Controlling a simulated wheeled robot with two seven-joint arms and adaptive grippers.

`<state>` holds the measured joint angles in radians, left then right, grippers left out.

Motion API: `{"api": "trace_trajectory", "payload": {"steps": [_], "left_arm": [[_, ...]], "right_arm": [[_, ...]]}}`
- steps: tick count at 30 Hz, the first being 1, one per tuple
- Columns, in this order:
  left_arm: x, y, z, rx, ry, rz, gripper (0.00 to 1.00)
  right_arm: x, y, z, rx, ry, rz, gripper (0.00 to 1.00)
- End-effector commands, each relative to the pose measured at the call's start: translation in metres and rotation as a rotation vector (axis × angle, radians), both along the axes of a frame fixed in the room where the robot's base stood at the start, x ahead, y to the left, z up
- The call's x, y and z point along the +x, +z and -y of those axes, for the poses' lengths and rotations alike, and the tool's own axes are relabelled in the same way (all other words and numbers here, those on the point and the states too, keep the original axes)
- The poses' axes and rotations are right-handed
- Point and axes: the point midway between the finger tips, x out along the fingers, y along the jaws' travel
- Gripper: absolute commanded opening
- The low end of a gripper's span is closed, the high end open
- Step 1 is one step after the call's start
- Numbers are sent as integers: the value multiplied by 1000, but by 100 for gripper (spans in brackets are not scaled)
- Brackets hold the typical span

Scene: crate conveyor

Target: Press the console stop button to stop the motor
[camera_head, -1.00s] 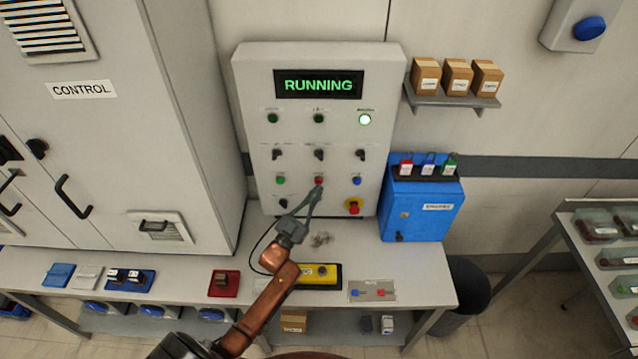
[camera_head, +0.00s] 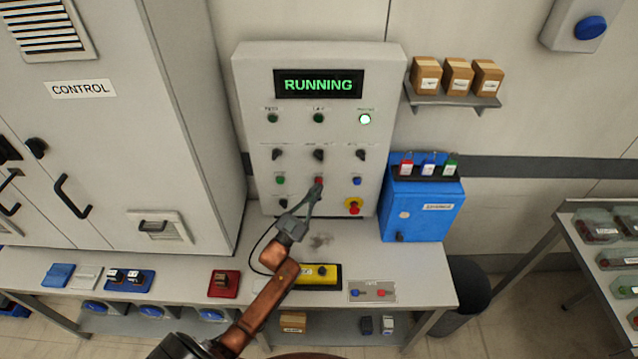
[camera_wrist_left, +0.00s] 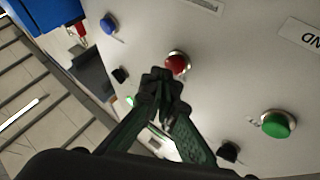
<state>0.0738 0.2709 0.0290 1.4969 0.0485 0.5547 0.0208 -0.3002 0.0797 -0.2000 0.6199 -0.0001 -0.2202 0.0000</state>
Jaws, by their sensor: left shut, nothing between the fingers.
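The console (camera_head: 245,75) stands at the back of the bench, and its display (camera_head: 318,84) reads RUNNING in green. A round indicator (camera_head: 365,119) at its upper right is lit. The red stop button (camera_wrist_left: 178,63) sits in the lower button row, between a green button (camera_wrist_left: 277,124) and a blue button (camera_wrist_left: 109,24). My left gripper (camera_head: 317,187) is shut and empty, with its fingertips at the red button. In the left wrist view the fingertips (camera_wrist_left: 163,78) overlap the button's edge; I cannot tell whether they touch it. My right gripper is not in view.
A yellow-ringed red knob (camera_head: 354,206) is on the console's lower right. A blue box (camera_head: 420,215) stands right of the console on the bench (camera_head: 425,275). A yellow control box (camera_head: 318,274) lies under my forearm. The grey cabinet (camera_head: 130,130) borders the left.

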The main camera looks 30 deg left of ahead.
Motion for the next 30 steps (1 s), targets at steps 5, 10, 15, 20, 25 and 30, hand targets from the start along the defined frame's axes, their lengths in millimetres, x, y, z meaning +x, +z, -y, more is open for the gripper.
{"api": "trace_trajectory", "payload": {"steps": [5,10,15,20,25,30], "left_arm": [[2,0,-1,0,0,0,0],[3,-1,-2,0,0,-1,0],[5,-1,-3,0,0,-1,0],[7,0,-4,0,0,-1,0],[8,0,-5,0,0,0,0],[8,0,-5,0,0,0,0]], "right_arm": [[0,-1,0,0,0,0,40],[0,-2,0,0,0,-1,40],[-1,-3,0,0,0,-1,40],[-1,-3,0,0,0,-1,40],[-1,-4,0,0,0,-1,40],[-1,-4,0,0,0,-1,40]]}}
